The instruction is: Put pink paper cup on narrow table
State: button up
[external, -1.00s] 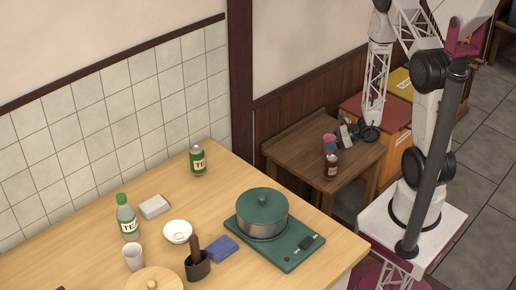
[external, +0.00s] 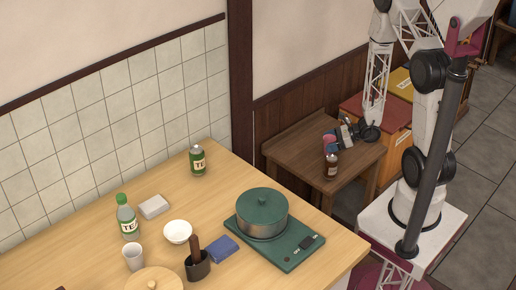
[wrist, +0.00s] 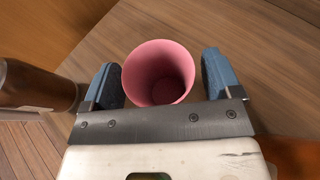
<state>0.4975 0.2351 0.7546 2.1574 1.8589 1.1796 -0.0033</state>
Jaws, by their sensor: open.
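The pink paper cup (wrist: 158,72) stands on the narrow brown wooden table (external: 305,145), with its open mouth towards the wrist camera. My gripper (wrist: 161,76) has its two blue fingers apart, one on each side of the cup. A thin gap seems to show beside the cup on the right; I cannot tell whether the left finger touches it. In the external view the cup (external: 328,141) is small and partly covered by my gripper (external: 338,138), which is low over the table's right part.
A brown bottle (external: 331,165) stands on the narrow table close to the cup and also shows at the left in the wrist view (wrist: 35,87). The table's left part is bare. Red and yellow crates (external: 385,112) stand behind it. The large table (external: 90,262) holds a pot and dishes.

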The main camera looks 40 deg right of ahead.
jog(key=v, duration=1.1)
jog(key=shift+s+d, duration=0.25)
jog(key=shift+d, duration=0.05)
jog(key=shift+r, duration=0.1)
dwell(0.7)
jog(key=s+a+r+n+g, duration=0.1)
jog(key=a+r+n+g, duration=0.3)
jog(key=a+r+n, duration=0.45)
jog(key=s+a+r+n+g, duration=0.1)
jog(key=a+r+n+g, duration=0.4)
jog(key=r, duration=0.6)
jog(key=s+a+r+n+t+h, duration=0.1)
jog(key=s+r+n+h, duration=0.3)
jog(key=r, duration=0.5)
jog(key=s+a+r+n+t+h, duration=0.1)
jog(key=s+a+r+n+h, duration=0.1)
jog(key=s+r+n+h, duration=0.3)
notch_tip(320, 180, up, 5)
jog(key=s+n, duration=0.1)
jog(key=n, duration=0.3)
jog(key=shift+s+r+h, duration=0.2)
jog(key=shift+s+h, duration=0.05)
jog(key=shift+h, duration=0.05)
